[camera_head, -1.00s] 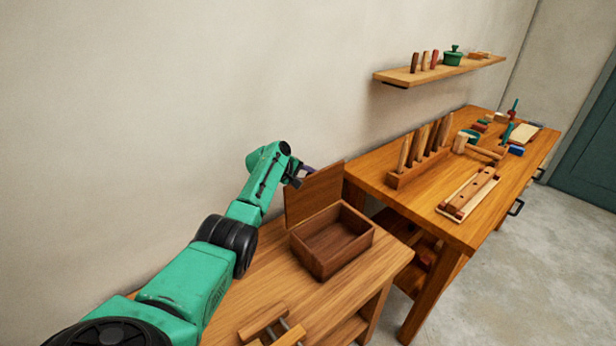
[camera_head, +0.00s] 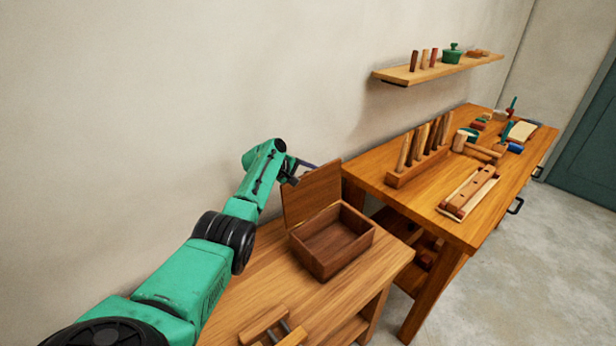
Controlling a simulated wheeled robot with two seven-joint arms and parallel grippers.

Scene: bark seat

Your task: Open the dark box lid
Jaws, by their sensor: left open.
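The dark wooden box (camera_head: 340,258) sits on the near low table, its empty inside in view. Its lid (camera_head: 311,193) stands raised at the back left edge of the box, roughly upright. My right gripper is not in view.
The low table (camera_head: 262,283) has a wooden clamp-like tool (camera_head: 268,330) at its front. A taller workbench (camera_head: 397,201) with several tools stands to the right. A wall shelf (camera_head: 435,70) hangs above it. The wall is close behind my left arm.

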